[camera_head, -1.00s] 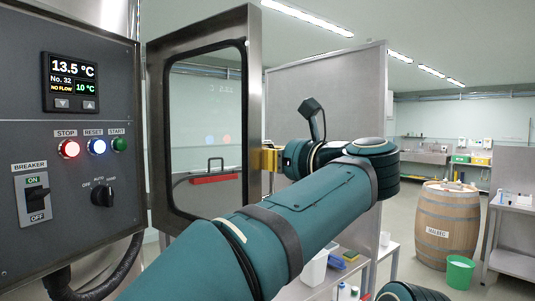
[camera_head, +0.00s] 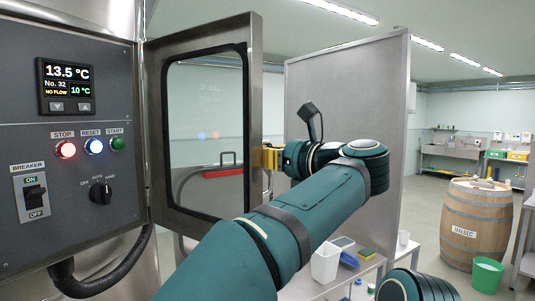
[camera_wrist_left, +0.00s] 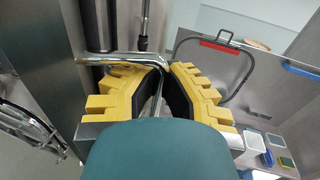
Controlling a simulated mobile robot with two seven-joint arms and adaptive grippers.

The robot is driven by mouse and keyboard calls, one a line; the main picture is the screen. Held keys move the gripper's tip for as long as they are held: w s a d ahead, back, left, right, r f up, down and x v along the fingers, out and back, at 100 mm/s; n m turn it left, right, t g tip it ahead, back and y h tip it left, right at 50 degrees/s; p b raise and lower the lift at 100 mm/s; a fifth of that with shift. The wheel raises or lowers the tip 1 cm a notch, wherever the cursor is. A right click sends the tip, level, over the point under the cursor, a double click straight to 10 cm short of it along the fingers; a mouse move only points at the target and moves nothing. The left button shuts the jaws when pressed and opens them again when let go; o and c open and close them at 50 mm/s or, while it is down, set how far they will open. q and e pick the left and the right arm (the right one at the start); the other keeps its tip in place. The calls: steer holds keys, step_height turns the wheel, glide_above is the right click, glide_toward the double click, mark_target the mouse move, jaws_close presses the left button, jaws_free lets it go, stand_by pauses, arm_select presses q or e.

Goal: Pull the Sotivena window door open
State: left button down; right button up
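The window door (camera_head: 254,110) is a steel frame around a clear pane, hinged at the right side of the control cabinet and standing open. My left gripper (camera_head: 270,158), with yellow fingers, is at the door's free edge. In the left wrist view, a bent steel handle (camera_wrist_left: 112,58) runs from the door's side into the gap between the yellow fingers (camera_wrist_left: 163,72). The fingers are closed around it, and their dark pads partly hide it. My right gripper is out of view; only a teal part of that arm shows at the bottom of the head view.
The control cabinet (camera_head: 70,185) has a display, buttons and a breaker. A grey partition (camera_head: 350,90) stands behind my left arm. A low table with a white container (camera_head: 325,263) is below it.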

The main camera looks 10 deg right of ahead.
arm_select(q)
steer(key=shift+s+d+f, duration=0.1)
steer(key=shift+d, duration=0.1)
steer(key=c, duration=1.1)
jaws_free()
steer(key=shift+d, duration=0.1)
steer(key=shift+o, duration=0.3)
steer(key=shift+s+d, duration=0.1)
steer(key=shift+d, duration=0.05)
steer(key=shift+a, duration=0.25)
steer(key=v, duration=1.2)
steer(key=shift+d, duration=0.1)
